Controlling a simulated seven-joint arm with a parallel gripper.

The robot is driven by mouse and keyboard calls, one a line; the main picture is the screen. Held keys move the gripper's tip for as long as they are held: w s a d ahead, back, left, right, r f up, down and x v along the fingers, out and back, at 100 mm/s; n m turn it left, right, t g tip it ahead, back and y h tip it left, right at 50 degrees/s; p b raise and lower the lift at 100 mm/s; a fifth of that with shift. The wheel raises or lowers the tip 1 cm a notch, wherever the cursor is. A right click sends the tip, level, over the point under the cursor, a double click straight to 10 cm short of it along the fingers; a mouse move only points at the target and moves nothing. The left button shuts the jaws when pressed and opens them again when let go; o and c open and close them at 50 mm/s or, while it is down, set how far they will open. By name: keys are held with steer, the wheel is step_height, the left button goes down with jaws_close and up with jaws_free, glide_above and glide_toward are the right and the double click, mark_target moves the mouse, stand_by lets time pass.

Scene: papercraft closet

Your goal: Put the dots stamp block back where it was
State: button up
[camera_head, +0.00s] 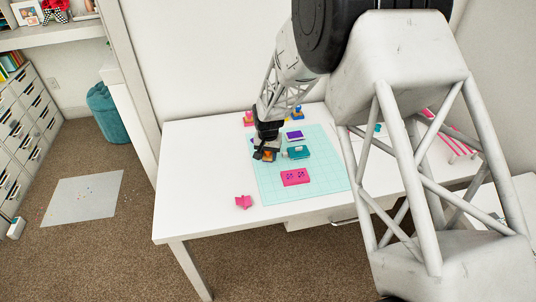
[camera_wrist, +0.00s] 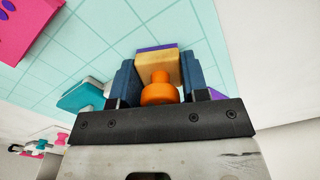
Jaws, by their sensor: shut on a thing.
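My gripper (camera_head: 265,154) is over the left part of the teal mat (camera_head: 265,186). In the wrist view my gripper (camera_wrist: 160,82) is shut on a stamp block (camera_wrist: 157,64), a pale wooden block with an orange knob (camera_wrist: 160,94) between the fingers. A purple layer shows at the block's far edge; its stamping face is hidden. I cannot tell whether the block touches the mat. A pink card (camera_head: 295,177) with purple marks lies on the mat to the right and nearer the front; part of it shows in the wrist view (camera_wrist: 22,28).
A purple pad (camera_head: 295,135) and a teal case (camera_head: 299,152) lie right of the gripper. Small stamps stand behind, a pink one (camera_head: 248,119) and a blue one (camera_head: 297,112). A pink crumpled piece (camera_head: 243,202) lies near the table's front edge. The table's left side is clear.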

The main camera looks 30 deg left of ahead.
steer(key=shift+f, duration=0.1)
steer(key=o, duration=1)
step_height(320, 180, up, 12)
steer(key=shift+r, duration=0.15)
stand_by(0.3)
stand_by(0.8)
